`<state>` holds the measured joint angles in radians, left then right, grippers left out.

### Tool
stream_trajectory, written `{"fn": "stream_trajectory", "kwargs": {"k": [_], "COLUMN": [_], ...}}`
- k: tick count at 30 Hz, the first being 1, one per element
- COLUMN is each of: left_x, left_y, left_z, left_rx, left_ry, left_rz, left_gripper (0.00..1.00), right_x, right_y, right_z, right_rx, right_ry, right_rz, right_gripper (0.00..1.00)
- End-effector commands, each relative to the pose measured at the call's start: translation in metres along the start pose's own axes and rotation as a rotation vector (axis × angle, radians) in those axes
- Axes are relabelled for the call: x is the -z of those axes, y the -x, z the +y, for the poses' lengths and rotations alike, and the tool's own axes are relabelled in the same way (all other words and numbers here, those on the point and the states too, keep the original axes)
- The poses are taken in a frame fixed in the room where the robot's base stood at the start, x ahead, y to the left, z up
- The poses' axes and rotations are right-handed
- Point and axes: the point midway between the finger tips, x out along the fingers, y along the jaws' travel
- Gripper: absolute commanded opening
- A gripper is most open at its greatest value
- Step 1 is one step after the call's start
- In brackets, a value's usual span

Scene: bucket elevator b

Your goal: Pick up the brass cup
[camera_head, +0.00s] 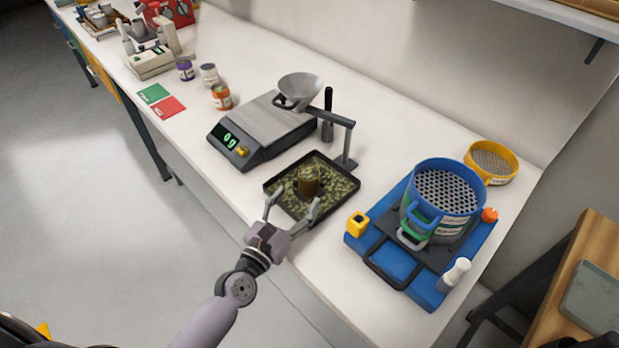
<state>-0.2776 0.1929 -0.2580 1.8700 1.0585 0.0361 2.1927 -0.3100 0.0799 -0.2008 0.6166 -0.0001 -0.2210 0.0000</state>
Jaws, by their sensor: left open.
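The brass cup (308,181) is a small brown-gold cup standing among greenish pellets in a black tray (341,206). The tray lies on the white bench, in front of the scale. My left gripper (292,210) is open at the tray's near edge. Its two fingers point toward the cup, one on the left and one on the right, with the cup beyond the fingertips. Whether the fingers are level with the cup or above it I cannot tell. My right gripper is not in view.
A scale (262,128) reading 0 g, with a metal scoop (300,88) on it, stands behind the tray. A black post with an arm (346,140) rises by the tray's back right corner. A blue sieve shaker (426,291) stands to the right. Small jars (221,97) stand further left.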

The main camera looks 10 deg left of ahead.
Motion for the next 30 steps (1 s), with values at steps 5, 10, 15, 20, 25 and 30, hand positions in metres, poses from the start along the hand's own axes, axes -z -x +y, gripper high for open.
{"fn": "stream_trajectory", "kwargs": {"k": [5,10,15,20,25,30], "left_x": [0.000,-0.001,0.000,0.002,0.002,0.002], "left_y": [-0.016,-0.032,-0.057,-0.068,-0.068,-0.068], "left_z": [0.000,0.004,0.008,0.008,0.007,0.008], "left_rx": [0.001,0.000,0.000,0.000,0.000,0.000], "left_ry": [0.000,-0.003,-0.002,-0.001,-0.001,-0.001], "left_rz": [0.001,-0.001,0.000,0.001,0.001,0.001], "left_gripper": [0.65,0.65,0.65,0.65,0.65,0.56], "right_x": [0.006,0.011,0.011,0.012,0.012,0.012], "right_y": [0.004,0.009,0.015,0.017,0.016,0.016], "right_z": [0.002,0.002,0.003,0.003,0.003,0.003], "right_rx": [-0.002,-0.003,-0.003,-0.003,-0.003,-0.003], "right_ry": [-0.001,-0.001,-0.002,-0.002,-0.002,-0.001], "right_rz": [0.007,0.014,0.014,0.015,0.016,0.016], "right_gripper": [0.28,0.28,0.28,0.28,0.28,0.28]}}
